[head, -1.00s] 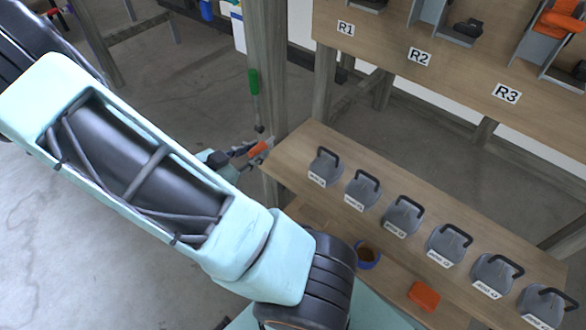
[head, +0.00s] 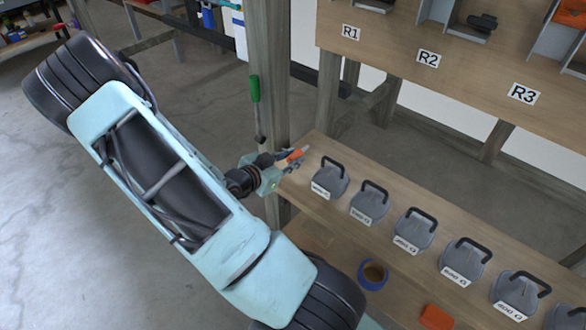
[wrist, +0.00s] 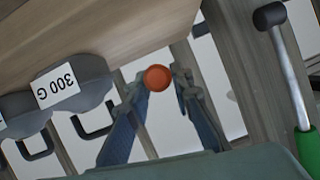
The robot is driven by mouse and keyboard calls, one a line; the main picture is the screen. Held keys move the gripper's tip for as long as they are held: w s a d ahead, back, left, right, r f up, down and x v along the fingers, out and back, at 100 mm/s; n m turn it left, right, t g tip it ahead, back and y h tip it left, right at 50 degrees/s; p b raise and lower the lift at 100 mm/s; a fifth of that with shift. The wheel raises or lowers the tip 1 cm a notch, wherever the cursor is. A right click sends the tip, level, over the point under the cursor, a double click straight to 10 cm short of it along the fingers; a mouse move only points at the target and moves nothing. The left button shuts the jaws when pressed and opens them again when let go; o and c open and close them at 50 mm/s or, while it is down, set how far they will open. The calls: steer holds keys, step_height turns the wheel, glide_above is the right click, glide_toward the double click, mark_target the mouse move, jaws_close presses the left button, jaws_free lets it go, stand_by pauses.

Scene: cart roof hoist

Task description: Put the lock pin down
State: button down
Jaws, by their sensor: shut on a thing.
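The lock pin shows as a small orange piece (head: 297,155) at the tip of my gripper (head: 288,161). My gripper is shut on it, over the left end of the wooden bench (head: 312,236). In the wrist view the pin's round orange end (wrist: 157,78) sits between the two fingers of my gripper (wrist: 160,88), with the bench edge just above it in the picture. The rest of the pin is hidden. I cannot tell whether the pin touches the bench.
Several grey weights with black handles, the nearest one (head: 329,180) close by, stand in a row on the bench. A wooden post (head: 272,60) with a hanging green-handled tool (head: 255,90) is beside my gripper. A blue roll (head: 366,283) and an orange block (head: 437,317) lie lower.

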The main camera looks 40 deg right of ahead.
mark_target(293, 174)
steer(key=shift+d+f+b, duration=0.15)
steer(key=shift+f+b, duration=0.15)
steer(key=shift+f, duration=0.65)
steer(key=shift+d+f+b, duration=0.15)
steer(key=shift+f+b, duration=0.15)
steer(key=shift+f, duration=0.6)
steer(key=shift+f+b, duration=0.55)
steer(key=shift+f, duration=0.1)
steer(key=c, duration=1.7)
jaws_free()
steer(key=shift+r, duration=0.1)
